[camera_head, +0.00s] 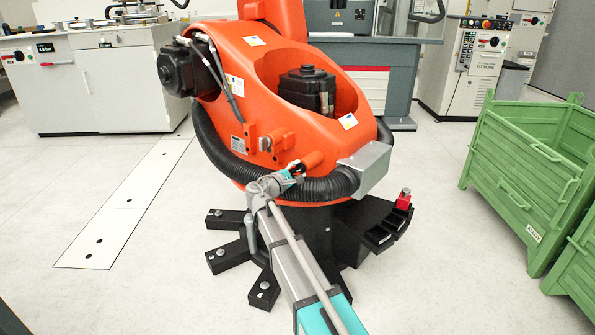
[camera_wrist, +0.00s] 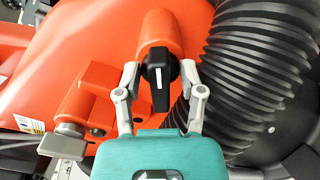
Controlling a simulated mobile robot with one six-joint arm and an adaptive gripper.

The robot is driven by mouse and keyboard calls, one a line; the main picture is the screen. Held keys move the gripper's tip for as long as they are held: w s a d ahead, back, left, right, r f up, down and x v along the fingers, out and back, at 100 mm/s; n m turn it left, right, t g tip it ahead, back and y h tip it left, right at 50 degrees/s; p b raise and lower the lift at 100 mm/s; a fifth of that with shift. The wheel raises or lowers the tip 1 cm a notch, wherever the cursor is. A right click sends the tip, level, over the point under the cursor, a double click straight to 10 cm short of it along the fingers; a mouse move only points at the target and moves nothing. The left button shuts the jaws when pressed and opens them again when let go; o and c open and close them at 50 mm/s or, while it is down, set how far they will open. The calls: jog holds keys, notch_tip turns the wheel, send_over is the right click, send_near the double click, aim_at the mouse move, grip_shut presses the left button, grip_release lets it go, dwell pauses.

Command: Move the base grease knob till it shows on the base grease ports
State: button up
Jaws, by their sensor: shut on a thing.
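A black knob (camera_wrist: 160,80) with a white pointer line sits on the end of an orange boss in the wrist view. Its white line runs nearly straight up and down in that picture. My gripper (camera_wrist: 160,72) has one grey finger on each side of the knob and is shut on it. In the camera_head view my gripper (camera_head: 295,169) reaches the front of the orange robot's base (camera_head: 330,150); the knob is too small or hidden there. I cannot make out any marking that names the base grease ports.
A black ribbed hose (camera_wrist: 240,60) runs close to my gripper's right in the wrist view. An orange block with a grey fitting (camera_wrist: 68,138) is at its left. Black feet (camera_head: 265,290) spread on the floor. A green crate (camera_head: 530,170) stands at right.

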jog(key=shift+m, duration=1.2)
jog(key=o, duration=0.8)
jog(key=shift+c, duration=0.2)
jog(key=shift+n, duration=0.5)
